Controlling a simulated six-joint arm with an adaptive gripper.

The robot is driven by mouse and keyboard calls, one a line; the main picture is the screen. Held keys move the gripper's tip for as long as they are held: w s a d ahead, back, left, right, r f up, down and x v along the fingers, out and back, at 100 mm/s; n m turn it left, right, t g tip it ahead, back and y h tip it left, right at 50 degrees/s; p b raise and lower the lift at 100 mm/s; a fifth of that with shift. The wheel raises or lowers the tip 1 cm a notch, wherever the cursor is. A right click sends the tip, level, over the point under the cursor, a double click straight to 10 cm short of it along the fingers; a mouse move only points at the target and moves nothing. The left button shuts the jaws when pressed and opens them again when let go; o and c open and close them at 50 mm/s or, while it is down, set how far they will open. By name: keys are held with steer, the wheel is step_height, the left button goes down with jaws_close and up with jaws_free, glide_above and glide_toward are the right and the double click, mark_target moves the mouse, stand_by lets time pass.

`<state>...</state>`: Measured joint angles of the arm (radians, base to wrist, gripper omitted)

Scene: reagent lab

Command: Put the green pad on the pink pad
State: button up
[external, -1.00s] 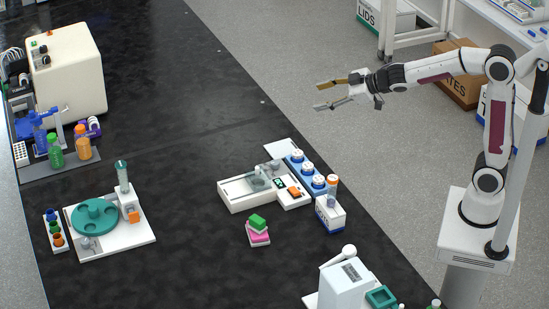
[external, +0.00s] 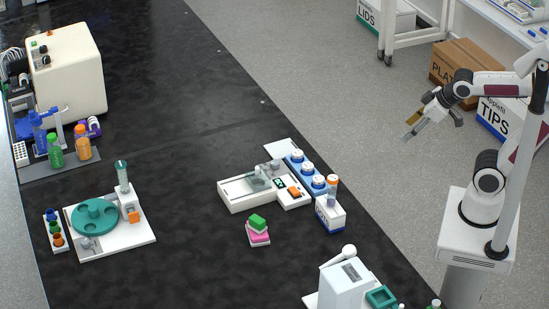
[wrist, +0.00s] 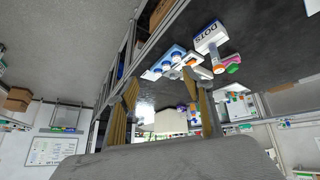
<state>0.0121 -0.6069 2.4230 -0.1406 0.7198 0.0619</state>
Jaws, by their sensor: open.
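The two are near the middle of the bench, in front of the white balance. My gripper (external: 408,130) is open and empty, well away to the right, above the floor beyond the bench edge. In the wrist view my gripper's fingers (wrist: 160,112) stand apart with nothing held between them.
A white balance (external: 238,194) and a blue rack of white-capped jars (external: 305,176) stand behind the pads. A DOTS box (external: 330,216) is to their right. A white device (external: 346,284) stands at the front. The bench left of the pads is clear up to a turntable (external: 97,216).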

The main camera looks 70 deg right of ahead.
steer(key=s+a+f+g+y, duration=0.1)
steer(key=s+a+f, duration=0.1)
steer(key=s, duration=0.5)
steer(key=shift+a+f, duration=0.35)
steer(key=shift+a, duration=0.05)
stand_by(0.7)
